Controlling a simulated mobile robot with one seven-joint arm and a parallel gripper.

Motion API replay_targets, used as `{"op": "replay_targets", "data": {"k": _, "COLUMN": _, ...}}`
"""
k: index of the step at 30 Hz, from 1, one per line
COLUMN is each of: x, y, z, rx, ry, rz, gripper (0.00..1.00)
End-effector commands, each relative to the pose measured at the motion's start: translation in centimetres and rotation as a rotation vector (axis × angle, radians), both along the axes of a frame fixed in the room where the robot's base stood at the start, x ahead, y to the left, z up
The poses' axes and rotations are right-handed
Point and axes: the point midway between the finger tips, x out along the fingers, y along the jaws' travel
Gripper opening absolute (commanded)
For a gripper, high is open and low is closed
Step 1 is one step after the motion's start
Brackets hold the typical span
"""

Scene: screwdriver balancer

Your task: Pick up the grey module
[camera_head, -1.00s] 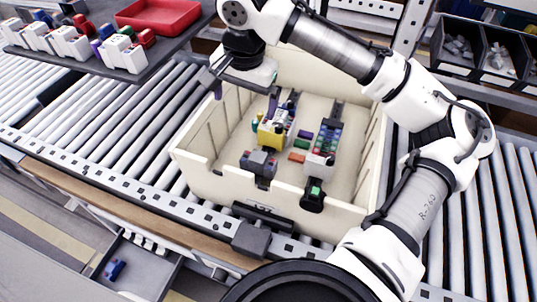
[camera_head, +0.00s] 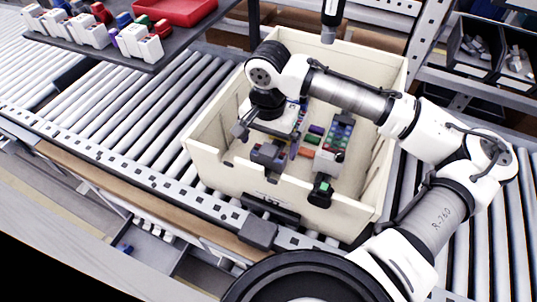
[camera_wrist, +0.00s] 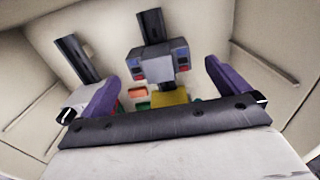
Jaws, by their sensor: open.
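The grey module (camera_head: 268,155) sits near the front left inside the cream bin (camera_head: 218,165), partly covered by my gripper in the head view. In the wrist view the grey module (camera_wrist: 158,60) is a blocky grey piece with small red and blue marks, on a dark rail. My gripper (camera_head: 268,141) is open above it, inside the bin. In the wrist view my gripper (camera_wrist: 168,64) has its purple fingers spread to either side of the module, with gaps on both sides. I cannot tell the height between them.
A yellow module (camera_wrist: 172,97) lies close to the grey one. A rail with white and coloured modules (camera_head: 330,150) stands to the right, with small green and orange blocks between. The bin walls surround the space. A shelf with modules and a red tray (camera_head: 178,11) is at upper left.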

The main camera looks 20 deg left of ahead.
Motion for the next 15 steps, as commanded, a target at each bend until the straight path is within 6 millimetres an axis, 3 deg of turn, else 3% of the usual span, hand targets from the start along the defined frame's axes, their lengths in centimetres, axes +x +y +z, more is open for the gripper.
{"op": "replay_targets", "data": {"k": 6, "x": -0.2, "y": -0.1, "z": -2.5, "rx": 0.0, "ry": 0.001, "rz": 0.001, "gripper": 1.0}}
{"op": "replay_targets", "data": {"k": 14, "x": -0.2, "y": -0.1, "z": -2.7, "rx": 0.001, "ry": 0.0, "rz": 0.002, "gripper": 1.0}}
{"op": "replay_targets", "data": {"k": 15, "x": -0.2, "y": -0.1, "z": -2.7, "rx": 0.001, "ry": 0.0, "rz": 0.002, "gripper": 0.95}}
